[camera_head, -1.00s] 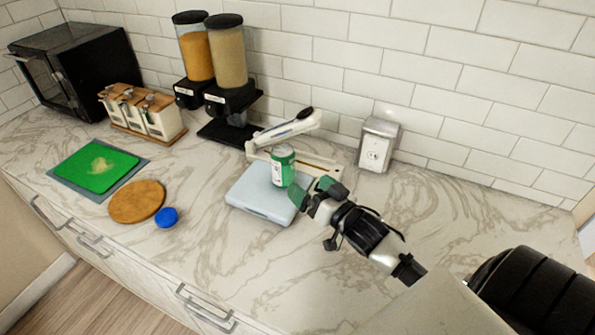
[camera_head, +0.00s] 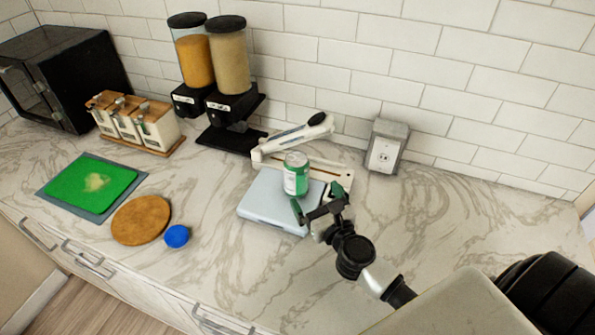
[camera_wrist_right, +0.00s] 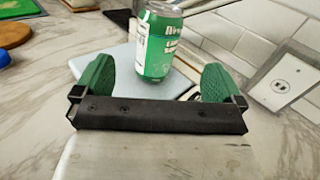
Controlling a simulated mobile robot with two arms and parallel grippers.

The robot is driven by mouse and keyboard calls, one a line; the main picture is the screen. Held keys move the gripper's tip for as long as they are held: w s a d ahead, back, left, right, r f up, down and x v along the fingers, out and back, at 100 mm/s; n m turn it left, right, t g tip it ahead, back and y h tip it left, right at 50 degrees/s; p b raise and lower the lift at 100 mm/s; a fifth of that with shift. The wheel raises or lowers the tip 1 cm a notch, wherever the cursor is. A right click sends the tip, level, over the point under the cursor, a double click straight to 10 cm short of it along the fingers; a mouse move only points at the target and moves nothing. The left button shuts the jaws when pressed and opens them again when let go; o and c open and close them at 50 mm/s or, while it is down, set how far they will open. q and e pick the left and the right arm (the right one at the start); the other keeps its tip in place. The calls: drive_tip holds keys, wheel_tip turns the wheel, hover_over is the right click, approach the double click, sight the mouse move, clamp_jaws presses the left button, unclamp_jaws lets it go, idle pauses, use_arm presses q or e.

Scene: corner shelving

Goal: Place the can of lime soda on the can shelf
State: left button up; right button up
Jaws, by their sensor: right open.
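The can of lime soda (camera_head: 296,175), green and white with a silver top, stands upright on a light blue-grey scale-like slab (camera_head: 262,207) on the counter. My right gripper (camera_head: 318,200) is open just in front of the can, its green fingertips spread apart. In the right wrist view the can (camera_wrist_right: 158,42) stands beyond and between the two open green fingers (camera_wrist_right: 158,80), with nothing held. My left gripper is not in view. No can shelf shows in these views.
Behind the can is a white slicer-like device (camera_head: 295,138) with a black knob. Two food dispensers (camera_head: 232,85), a condiment rack (camera_head: 138,125), a black oven (camera_head: 62,80), a green cutting board (camera_head: 90,188), a wooden disc (camera_head: 140,219) and a blue lid (camera_head: 176,236) stand leftward. Counter at right is clear.

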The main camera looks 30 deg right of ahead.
sight(303, 178)
drive_tip(key=shift+m, duration=0.6)
drive_tip(key=w, duration=0.2)
drive_tip(key=w+p, duration=0.1)
drive_tip(key=w, duration=0.2)
drive_tip(key=shift+w+d+f, duration=0.1)
drive_tip(key=shift+d+f, duration=0.1)
drive_tip(key=w, duration=0.5)
drive_tip(key=shift+w+f, duration=0.2)
drive_tip(key=shift+w, duration=0.1)
drive_tip(key=shift+s, duration=0.1)
drive_tip(key=shift+r, duration=0.1)
drive_tip(key=shift+c, duration=1.3)
drive_tip(key=c, duration=1.1)
